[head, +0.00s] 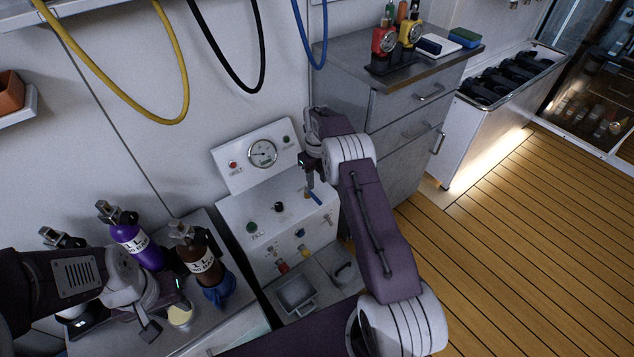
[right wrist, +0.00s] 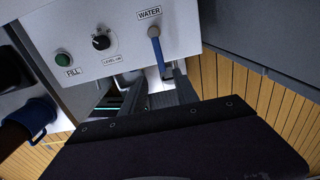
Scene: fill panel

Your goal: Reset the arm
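My right arm reaches over the white fill panel (head: 240,212). My right gripper (head: 308,180) is at the panel's right side, in front of the blue-handled WATER lever (head: 314,197). In the right wrist view the lever (right wrist: 156,50) hangs down, and the two fingers (right wrist: 160,88) stand apart on either side of its lower end. I cannot tell whether they touch it. My left gripper (head: 165,312) is low at the left, beside a small pale yellow-topped container (head: 180,315); its fingers are not clear enough to judge.
A grey drawer cabinet (head: 385,110) stands right of the panel. Hoses hang above. The wooden floor (head: 500,240) is clear.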

